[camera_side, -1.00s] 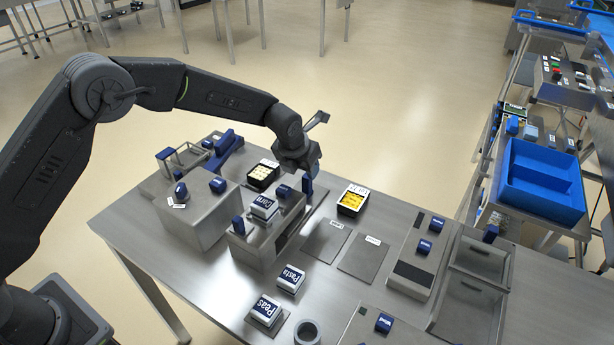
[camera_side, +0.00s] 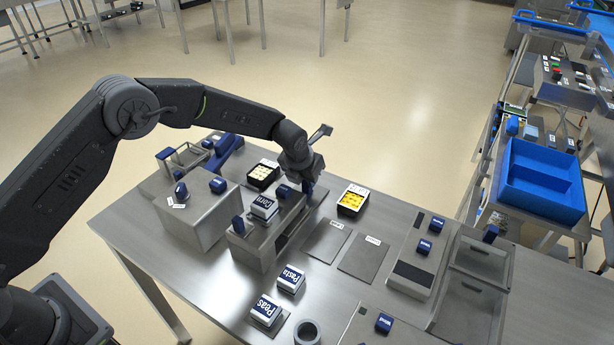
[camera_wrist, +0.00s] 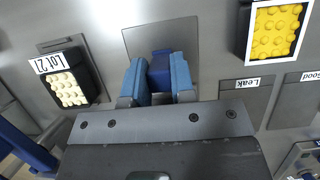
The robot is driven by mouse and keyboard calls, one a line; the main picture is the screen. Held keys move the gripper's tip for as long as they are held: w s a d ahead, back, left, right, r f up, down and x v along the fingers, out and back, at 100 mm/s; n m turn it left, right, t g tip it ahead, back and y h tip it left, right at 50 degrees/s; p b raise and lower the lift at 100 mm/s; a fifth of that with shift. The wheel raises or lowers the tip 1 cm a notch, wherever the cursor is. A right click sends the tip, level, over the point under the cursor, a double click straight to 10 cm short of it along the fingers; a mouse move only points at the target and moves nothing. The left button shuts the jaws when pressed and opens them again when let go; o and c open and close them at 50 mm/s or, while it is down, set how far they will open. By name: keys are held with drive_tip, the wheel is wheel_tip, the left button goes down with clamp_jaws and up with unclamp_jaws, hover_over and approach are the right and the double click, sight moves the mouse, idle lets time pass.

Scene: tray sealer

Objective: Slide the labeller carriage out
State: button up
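The labeller (camera_side: 258,245) is a grey metal box on the bench, with a Corn block (camera_side: 263,207) on top. I take the dark blue block (camera_wrist: 160,68) in the wrist view to be the carriage handle; it stands over a grey plate (camera_wrist: 160,38). My gripper (camera_wrist: 160,78) points down at it, with one light blue finger on each side. The fingers look very close to the handle, but I cannot tell whether they press on it. In the side view my gripper (camera_side: 309,184) is at the labeller's far right end and hides most of the handle.
A Lot 21 tray of pale pieces (camera_wrist: 70,88) and a tray of yellow pieces (camera_wrist: 272,32) lie on either side. Leak (camera_wrist: 240,100) and Good plates are to the right. Pasta (camera_side: 291,279) and Peas (camera_side: 266,311) blocks stand in front.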

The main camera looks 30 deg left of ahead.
clamp_jaws()
drive_tip(key=shift+w, duration=2.1)
drive_tip(key=o, duration=0.6)
unclamp_jaws()
drive_tip(key=shift+c, duration=0.2)
